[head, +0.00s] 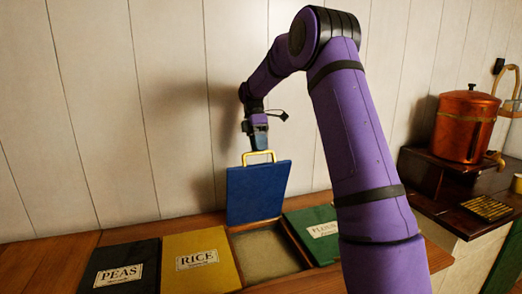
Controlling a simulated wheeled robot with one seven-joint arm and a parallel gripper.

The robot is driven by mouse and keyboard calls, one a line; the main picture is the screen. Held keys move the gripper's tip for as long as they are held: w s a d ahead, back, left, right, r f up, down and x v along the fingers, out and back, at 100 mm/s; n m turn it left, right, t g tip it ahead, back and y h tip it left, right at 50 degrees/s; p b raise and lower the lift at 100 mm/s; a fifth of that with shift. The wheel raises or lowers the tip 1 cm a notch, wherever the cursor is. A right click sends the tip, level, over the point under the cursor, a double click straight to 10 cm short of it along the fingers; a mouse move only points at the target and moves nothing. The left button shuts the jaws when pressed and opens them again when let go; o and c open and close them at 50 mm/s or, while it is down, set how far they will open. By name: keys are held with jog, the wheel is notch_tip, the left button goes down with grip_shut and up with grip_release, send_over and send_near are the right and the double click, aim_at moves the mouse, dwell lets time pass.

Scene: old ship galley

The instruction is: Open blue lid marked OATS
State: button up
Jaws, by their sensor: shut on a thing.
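The blue lid (257,194) stands raised and steeply tilted behind an uncovered bin compartment (268,253), whose pale contents show. No writing is visible on the lid's face turned to me. My gripper (258,148) is shut on the yellow handle (259,154) at the lid's upper edge. The fingertips are small in this view and partly hidden by the wrist. The lid's lower edge is near the back rim of the opening; I cannot tell whether a hinge joins them.
A black PEAS lid (120,268) and a yellow RICE lid (200,260) lie closed to the left. A green lid (316,232), partly hidden by my arm, lies to the right. A copper pot (465,125) stands at far right. A plank wall (120,100) rises close behind the bins.

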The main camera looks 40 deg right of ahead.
jog(key=shift+w+d+f, duration=0.15)
jog(key=shift+w+f, duration=0.4)
jog(key=shift+f, duration=0.2)
grip_shut()
jog(key=o, duration=1.3)
grip_release()
jog(key=shift+w+f, duration=0.1)
jog(key=shift+w, duration=0.05)
jog(key=v, duration=0.6)
jog(key=shift+w+d+r, duration=0.1)
jog(key=shift+r, duration=0.15)
jog(key=c, duration=0.6)
jog(key=shift+o, duration=0.2)
jog(key=shift+w+r, duration=0.25)
jog(key=shift+r, duration=0.45)
